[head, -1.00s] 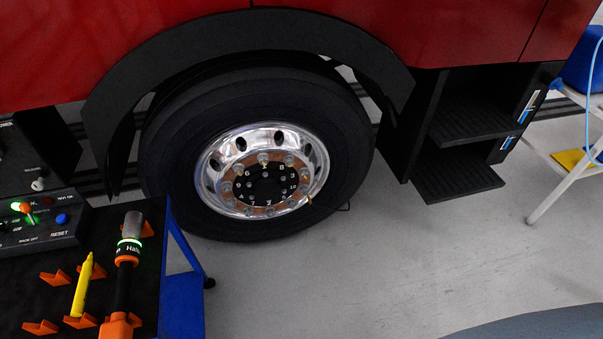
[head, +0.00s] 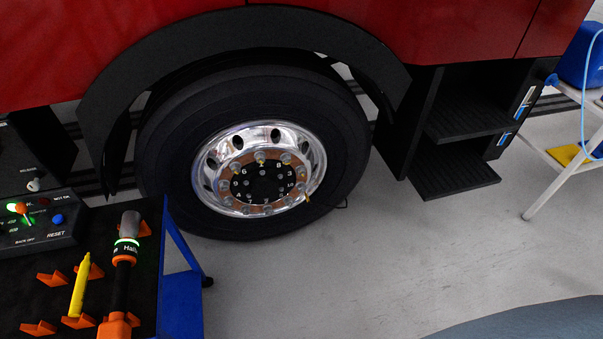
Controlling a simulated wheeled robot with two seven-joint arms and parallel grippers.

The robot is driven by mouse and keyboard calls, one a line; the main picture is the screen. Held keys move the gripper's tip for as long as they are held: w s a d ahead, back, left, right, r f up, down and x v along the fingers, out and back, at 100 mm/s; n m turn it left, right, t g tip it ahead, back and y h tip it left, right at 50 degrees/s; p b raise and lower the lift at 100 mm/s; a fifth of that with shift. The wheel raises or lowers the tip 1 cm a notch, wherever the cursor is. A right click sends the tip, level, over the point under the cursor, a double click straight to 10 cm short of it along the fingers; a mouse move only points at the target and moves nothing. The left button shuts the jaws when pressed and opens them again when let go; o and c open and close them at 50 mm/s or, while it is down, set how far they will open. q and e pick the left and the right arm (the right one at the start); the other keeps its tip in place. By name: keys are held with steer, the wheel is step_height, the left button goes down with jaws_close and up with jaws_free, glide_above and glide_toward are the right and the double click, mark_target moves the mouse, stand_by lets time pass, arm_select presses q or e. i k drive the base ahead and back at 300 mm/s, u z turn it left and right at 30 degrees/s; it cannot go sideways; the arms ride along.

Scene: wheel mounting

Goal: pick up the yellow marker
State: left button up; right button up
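The yellow marker (head: 79,287) rests in orange holders (head: 79,321) on the black top of a cart at the lower left of the head view. It lies lengthwise, with its narrower tip pointing away from me. Just right of it, apart from it, lies a tool (head: 124,264) with a metal head, a glowing green ring and an orange lower part. Neither of my grippers shows in the head view.
The cart has a blue side frame (head: 182,303) and a control box (head: 40,222) with lit buttons. Beyond stands a red truck's wheel (head: 262,180) with black steps (head: 455,182) to its right. A white step stand (head: 560,180) is at far right. Grey floor (head: 330,270) is clear.

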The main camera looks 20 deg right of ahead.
mark_target(79, 291)
steer(key=z, duration=0.25)
steer(key=i, duration=0.5)
steer(key=u, duration=0.8)
